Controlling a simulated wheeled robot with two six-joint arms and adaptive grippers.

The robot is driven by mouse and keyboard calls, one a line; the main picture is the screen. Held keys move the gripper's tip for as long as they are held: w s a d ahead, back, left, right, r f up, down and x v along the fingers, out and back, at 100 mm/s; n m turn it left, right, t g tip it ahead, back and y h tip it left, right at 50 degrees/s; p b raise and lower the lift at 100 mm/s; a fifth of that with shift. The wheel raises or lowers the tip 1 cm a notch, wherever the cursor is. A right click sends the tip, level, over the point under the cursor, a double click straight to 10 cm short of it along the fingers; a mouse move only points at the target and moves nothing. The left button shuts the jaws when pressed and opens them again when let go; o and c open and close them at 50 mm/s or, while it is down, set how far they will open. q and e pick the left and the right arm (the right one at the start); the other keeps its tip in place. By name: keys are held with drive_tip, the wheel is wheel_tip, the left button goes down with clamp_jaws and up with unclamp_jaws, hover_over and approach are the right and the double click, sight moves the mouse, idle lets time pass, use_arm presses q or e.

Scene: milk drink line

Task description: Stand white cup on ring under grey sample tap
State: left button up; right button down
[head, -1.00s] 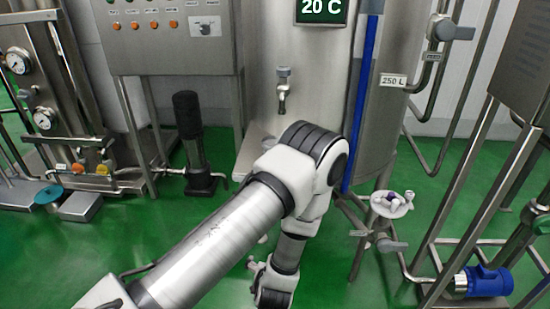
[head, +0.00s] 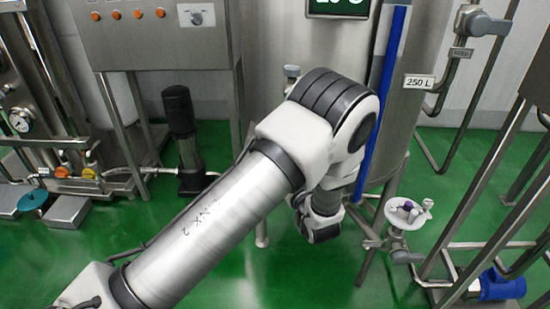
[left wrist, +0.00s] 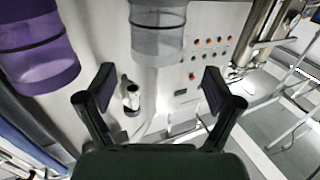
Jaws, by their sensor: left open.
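In the left wrist view my left gripper (left wrist: 158,90) is open, with nothing between its fingers. A pale, see-through whitish cup (left wrist: 158,32), seemingly the white cup, shows at the top, beyond the fingertips. A purple cup (left wrist: 38,48) is at upper left. My left wrist hangs low, left of a round white stand (head: 408,213) with small white and purple items.
A blue upright pipe (head: 385,95) runs beside the tank (head: 412,110). A control cabinet (head: 160,45) and a black post (head: 180,115) are at left. Steel pipes and a blue motor (head: 500,286) are at right. Green floor (head: 300,285) is clear in front.

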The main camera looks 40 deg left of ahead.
use_arm(q)
drive_tip(key=shift+w+a+r, duration=0.1)
drive_tip(key=shift+w+a, duration=0.15)
drive_tip(key=shift+a, duration=0.15)
drive_tip(key=x, duration=0.3)
drive_tip(key=f+x, duration=0.1)
drive_tip(key=x, duration=0.1)
drive_tip(key=shift+w+a, duration=0.1)
drive_tip(key=shift+w, duration=0.25)
drive_tip(key=shift+r, duration=0.15)
drive_tip(key=c, duration=1.2)
drive_tip(key=shift+p, duration=0.3)
